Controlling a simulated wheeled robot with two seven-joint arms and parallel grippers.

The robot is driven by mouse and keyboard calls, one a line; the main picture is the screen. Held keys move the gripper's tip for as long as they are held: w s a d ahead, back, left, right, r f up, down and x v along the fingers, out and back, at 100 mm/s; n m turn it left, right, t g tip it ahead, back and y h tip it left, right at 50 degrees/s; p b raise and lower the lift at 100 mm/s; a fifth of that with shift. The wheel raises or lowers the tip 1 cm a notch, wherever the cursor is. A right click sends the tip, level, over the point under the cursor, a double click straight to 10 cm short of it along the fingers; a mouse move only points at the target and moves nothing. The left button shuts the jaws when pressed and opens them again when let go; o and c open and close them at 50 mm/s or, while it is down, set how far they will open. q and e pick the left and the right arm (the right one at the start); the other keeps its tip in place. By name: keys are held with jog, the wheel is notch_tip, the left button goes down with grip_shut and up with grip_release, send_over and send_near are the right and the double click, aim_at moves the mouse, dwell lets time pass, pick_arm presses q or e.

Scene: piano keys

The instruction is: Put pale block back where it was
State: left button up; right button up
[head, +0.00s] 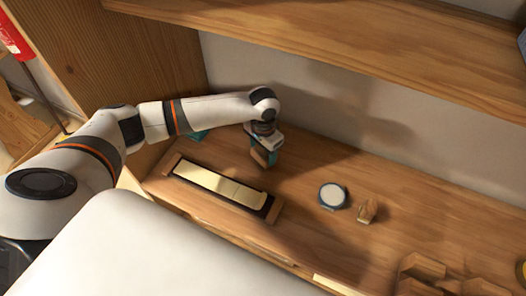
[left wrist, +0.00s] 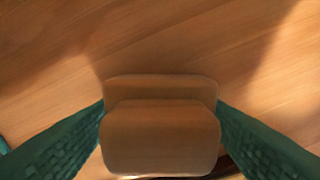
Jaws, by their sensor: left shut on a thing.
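My left gripper (head: 264,157) is shut on a wooden block (head: 259,158), above the wooden shelf surface behind the key tray. In the left wrist view the block (left wrist: 160,138) sits between the two green fingers (left wrist: 160,125). It has rounded corners and looks brown in shadow, so I cannot tell for sure that it is the pale one. The long tray (head: 263,213) has dark edging, wooden ends and pale cream keys (head: 215,183) along it. My right gripper is not in view.
A round white-faced disc (head: 333,195) and a small wooden piece (head: 367,209) stand right of the tray. A wooden holder (head: 430,272) is at the lower right. A teal thing (head: 197,135) shows behind my left arm. An upper shelf (head: 380,50) overhangs the back.

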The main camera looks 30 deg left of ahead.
pick_arm(q)
jog(key=shift+f, duration=0.8)
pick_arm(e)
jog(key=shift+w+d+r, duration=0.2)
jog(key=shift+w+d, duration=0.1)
pick_arm(q)
jog(key=shift+f, duration=0.15)
jog(key=o, duration=0.9)
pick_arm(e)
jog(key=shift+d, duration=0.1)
pick_arm(q)
notch_tip(320, 180, up, 12)
jog(key=shift+r+b, duration=0.2)
jog(key=shift+b, duration=0.85)
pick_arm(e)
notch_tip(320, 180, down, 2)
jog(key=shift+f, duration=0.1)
